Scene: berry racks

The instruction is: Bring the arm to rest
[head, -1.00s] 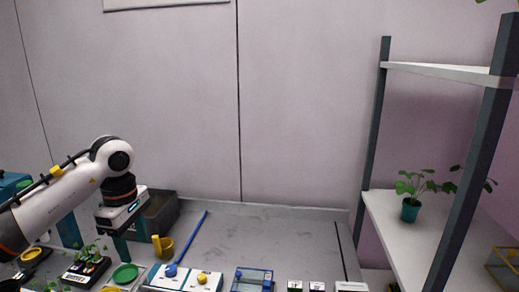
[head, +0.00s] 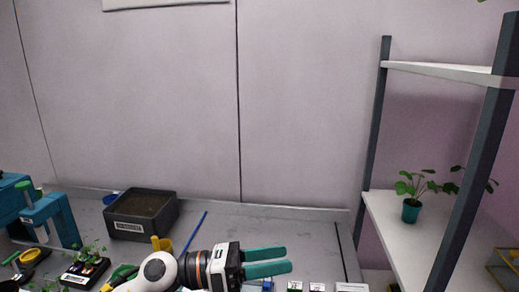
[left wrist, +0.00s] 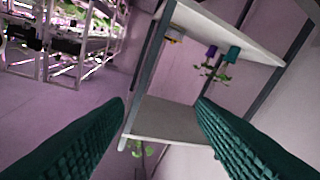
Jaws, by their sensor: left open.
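My left gripper (head: 287,260) is low over the front of the grey bench in the head view. Its two green fingers point right, parallel and apart, with nothing between them. The left wrist view shows the same fingers (left wrist: 161,103) spread wide and empty, with the shelf rack beyond them. My left arm covers part of the small items at the bench's front edge. My right gripper does not show.
A dark soil bin (head: 128,229) stands at the back left of the bench, near a blue device (head: 50,213) and a black seedling tray (head: 85,270). A shelf rack (head: 400,225) with a teal plant pot (head: 411,211) stands at right. The bench's back middle is clear.

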